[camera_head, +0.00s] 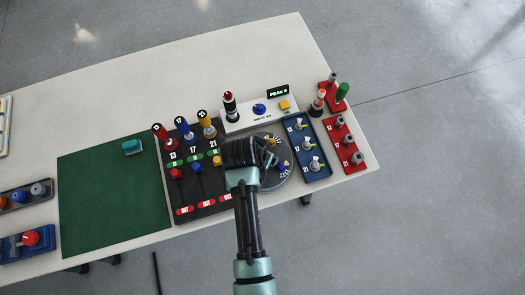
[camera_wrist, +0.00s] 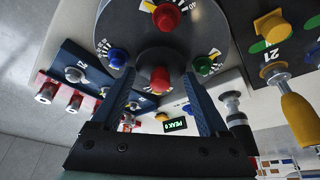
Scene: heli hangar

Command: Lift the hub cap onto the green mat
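In the head view the disk (camera_head: 288,167) is partly hidden by my gripper (camera_head: 268,158), and the red cap cannot be seen there. In the wrist view my gripper (camera_wrist: 161,82) is open, one finger on each side of the red cap. I see gaps beside the cap but cannot tell how deep the fingers reach. The green mat (camera_head: 110,200) lies at the left of the table.
A teal block (camera_head: 132,147) sits at the mat's upper right. A black panel with coloured levers (camera_head: 190,185) stands between mat and disk. A white box with a display (camera_head: 262,112) is behind the disk, and a blue panel (camera_head: 307,150) to its right. Most of the mat is clear.

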